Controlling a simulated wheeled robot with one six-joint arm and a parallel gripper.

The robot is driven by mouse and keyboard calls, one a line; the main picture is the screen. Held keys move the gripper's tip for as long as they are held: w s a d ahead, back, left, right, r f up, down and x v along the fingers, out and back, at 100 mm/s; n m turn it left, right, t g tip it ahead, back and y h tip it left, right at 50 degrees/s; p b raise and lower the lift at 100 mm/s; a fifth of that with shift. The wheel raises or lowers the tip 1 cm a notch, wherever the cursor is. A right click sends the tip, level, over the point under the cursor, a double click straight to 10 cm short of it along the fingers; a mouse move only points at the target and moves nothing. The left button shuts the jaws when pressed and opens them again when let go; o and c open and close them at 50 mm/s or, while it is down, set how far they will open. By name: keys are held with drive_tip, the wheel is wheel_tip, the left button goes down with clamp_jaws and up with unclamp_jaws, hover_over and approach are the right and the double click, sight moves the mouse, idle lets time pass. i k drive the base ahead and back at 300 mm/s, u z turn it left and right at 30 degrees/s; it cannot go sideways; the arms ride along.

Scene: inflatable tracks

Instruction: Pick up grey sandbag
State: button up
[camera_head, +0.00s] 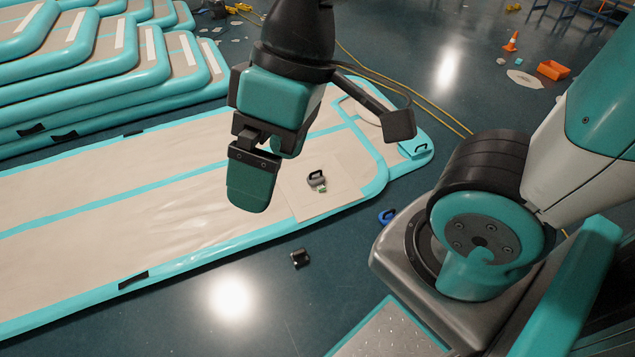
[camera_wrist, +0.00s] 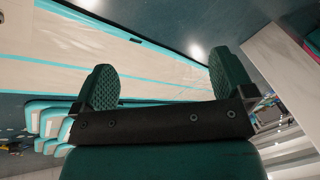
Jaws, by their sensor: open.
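The grey sandbag (camera_head: 317,180) is a small grey lump with a dark loop handle. It sits on a flat beige square (camera_head: 331,203) on the inflatable track, with a small green patch at its base. My gripper (camera_head: 262,182) is to the left of it in the head view, apart from it, with the fingers pointing down in the picture. In the wrist view my gripper (camera_wrist: 163,75) shows two textured fingers spread wide with nothing between them. The sandbag is not visible in the wrist view.
The beige track with teal edges (camera_head: 110,212) fills the left. Stacked inflatable mats (camera_head: 120,85) stand behind. A blue handled object (camera_head: 388,216) and a black object (camera_head: 299,259) lie on the floor nearby. An orange cone (camera_head: 511,42) and orange box (camera_head: 553,69) are far right.

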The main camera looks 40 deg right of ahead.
sight(316, 179)
drive_tip(key=z, duration=0.05)
drive_tip(key=k, duration=0.6)
drive_tip(key=z, duration=0.5)
drive_tip(key=i, duration=1.55)
drive_tip(key=u, duration=0.55)
